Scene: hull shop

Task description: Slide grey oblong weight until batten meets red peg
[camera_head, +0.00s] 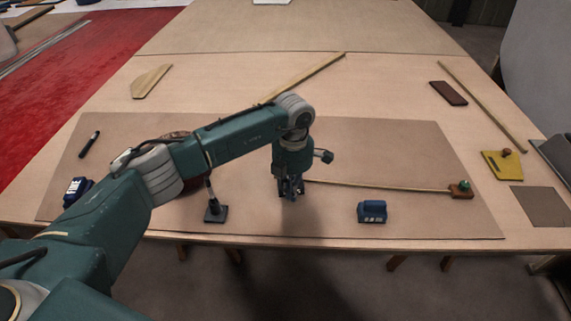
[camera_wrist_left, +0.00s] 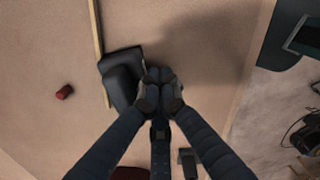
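My right gripper is out of view.
A blue weight (camera_head: 372,211) stands in front of the batten. A dark weight (camera_head: 215,211) stands left of my gripper, and a dark blue one (camera_head: 77,190) at far left. Loose wood strips lie farther back. The board (camera_head: 420,150) behind the batten is clear.

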